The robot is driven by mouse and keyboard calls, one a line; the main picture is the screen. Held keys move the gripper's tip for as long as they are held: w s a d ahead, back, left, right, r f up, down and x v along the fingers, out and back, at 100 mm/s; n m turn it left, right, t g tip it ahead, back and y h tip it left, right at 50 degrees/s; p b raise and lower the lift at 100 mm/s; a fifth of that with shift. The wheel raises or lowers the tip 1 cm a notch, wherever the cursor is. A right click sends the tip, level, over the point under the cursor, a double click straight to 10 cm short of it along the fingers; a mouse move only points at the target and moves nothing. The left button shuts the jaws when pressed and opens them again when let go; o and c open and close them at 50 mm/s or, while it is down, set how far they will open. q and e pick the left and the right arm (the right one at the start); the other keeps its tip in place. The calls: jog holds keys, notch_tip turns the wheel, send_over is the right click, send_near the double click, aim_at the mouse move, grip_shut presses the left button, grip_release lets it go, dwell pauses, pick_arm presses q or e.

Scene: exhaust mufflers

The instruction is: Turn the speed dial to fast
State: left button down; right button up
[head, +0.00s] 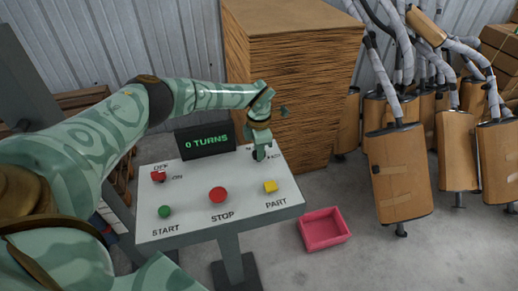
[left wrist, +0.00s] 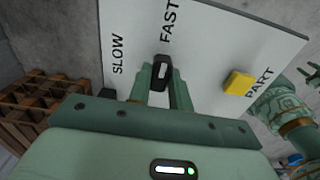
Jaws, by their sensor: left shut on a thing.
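The speed dial is a small black knob with a white mark (left wrist: 162,72), on the white control panel (head: 190,222). In the left wrist view the SLOW label is to its left and the FAST label above it. My left gripper (left wrist: 161,92) is shut on the dial, with one finger on each side. In the head view this gripper (head: 262,150) is at the panel's far right corner and mostly hides the dial. Green prongs at the right edge of the left wrist view seem to be my right gripper (left wrist: 310,74); they are too small to read.
The panel also has a red switch (head: 158,176), a green START button (head: 165,211), a red STOP button (head: 218,195) and a yellow PART button (head: 270,186). A display (head: 206,140) reads 0 TURNS. A pink tray (head: 324,243) and hanging mufflers (head: 402,180) are to the right.

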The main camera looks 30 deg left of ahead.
pick_arm(q)
jog(key=shift+r, duration=0.1)
jog(key=c, duration=1.3)
grip_release()
notch_tip(320, 180, up, 16)
jog(key=shift+r+p, duration=0.1)
jog(key=shift+p, duration=0.9)
